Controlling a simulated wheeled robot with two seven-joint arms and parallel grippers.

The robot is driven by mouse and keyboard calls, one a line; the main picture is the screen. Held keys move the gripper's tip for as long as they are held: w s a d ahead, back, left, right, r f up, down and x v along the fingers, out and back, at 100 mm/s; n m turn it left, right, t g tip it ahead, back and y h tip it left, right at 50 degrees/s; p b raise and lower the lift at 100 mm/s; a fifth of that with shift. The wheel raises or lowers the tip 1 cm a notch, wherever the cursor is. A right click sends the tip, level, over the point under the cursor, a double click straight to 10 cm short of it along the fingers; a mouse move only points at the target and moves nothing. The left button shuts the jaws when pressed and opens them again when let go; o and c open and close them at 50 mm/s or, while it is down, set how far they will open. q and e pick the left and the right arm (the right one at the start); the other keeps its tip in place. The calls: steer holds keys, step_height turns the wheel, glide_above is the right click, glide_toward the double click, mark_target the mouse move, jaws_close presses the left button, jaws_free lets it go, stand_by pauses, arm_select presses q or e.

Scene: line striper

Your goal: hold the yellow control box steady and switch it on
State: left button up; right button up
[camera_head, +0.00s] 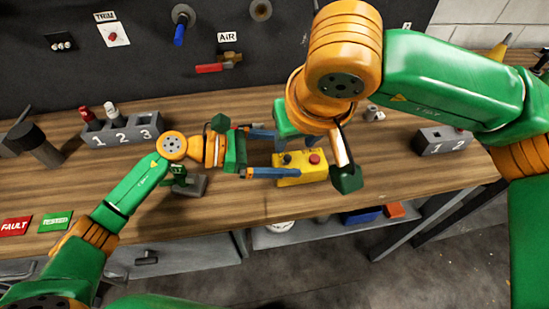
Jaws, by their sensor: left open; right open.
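The yellow control box (311,174) sits on the wooden bench near its front edge, with a red button (314,158) and a dark knob (286,159) on top. My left gripper (277,153) reaches in from the left, open, its blue fingers apart. The nearer finger overlaps the box's front left; the farther one points behind its left end. I cannot tell whether either touches. My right gripper (318,150) hangs over and just behind the box.
A grey block numbered 1 2 3 (122,134) stands at the left, another numbered 1 2 (443,142) at the right. A small grey stand (190,185) is under my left arm. FAULT (15,226) and green (54,223) cards lie front left.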

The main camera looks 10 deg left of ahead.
mark_target(293, 162)
arm_select(q)
steer(key=f, duration=0.1)
steer(key=a, duration=0.1)
steer(key=f+y, duration=0.1)
steer(key=shift+w+a+f+n, duration=0.15)
steer(key=shift+w+f+n, duration=0.1)
steer(key=shift+f+n, duration=0.15)
steer(key=x, duration=0.6)
steer(key=shift+d+f, duration=0.2)
steer(key=shift+d, duration=0.15)
steer(key=shift+c, duration=0.2)
